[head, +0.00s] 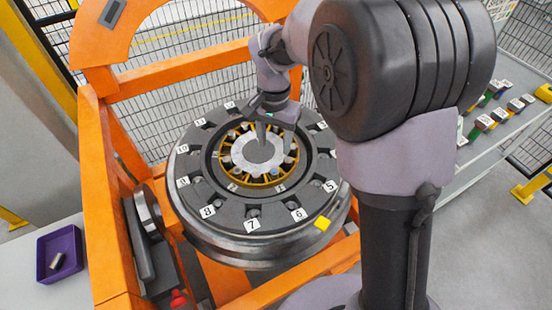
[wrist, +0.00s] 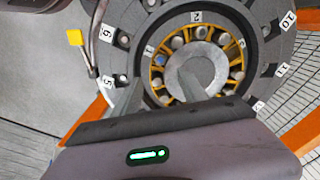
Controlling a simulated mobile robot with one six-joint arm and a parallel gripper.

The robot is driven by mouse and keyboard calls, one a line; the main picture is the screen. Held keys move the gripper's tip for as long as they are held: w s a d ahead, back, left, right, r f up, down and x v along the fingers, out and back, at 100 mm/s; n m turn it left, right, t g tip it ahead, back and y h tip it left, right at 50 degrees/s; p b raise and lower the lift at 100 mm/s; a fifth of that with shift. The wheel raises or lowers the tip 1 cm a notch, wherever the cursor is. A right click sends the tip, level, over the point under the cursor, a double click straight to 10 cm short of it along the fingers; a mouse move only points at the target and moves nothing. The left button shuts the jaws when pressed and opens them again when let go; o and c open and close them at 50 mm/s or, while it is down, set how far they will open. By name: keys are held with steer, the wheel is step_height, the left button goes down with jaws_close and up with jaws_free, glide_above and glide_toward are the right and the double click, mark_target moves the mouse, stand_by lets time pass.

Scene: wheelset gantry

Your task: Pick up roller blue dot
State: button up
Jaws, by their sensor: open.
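A roller with a blue dot (head: 274,171) sits in the yellow cage (head: 240,180) of the bearing, at its near right side. Other grey rollers sit around it in the cage. My gripper (head: 276,142) is open and empty, pointing down over the hub inside the cage, a little behind the blue dot. In the wrist view my gripper's fingers (wrist: 168,85) are spread over the bearing, hiding part of the cage.
A dark ring (head: 192,185) with numbered slots surrounds the cage, with a yellow tag (head: 322,223) on its edge. An orange frame (head: 100,180) encloses the wheel. A purple bin (head: 60,240) holding a cylinder stands lower left. A side table (head: 480,160) with small coloured parts is right.

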mark_target(275, 171)
step_height(275, 171, down, 12)
steer(key=b, duration=0.3)
steer(key=shift+w+f, duration=0.1)
jaws_close()
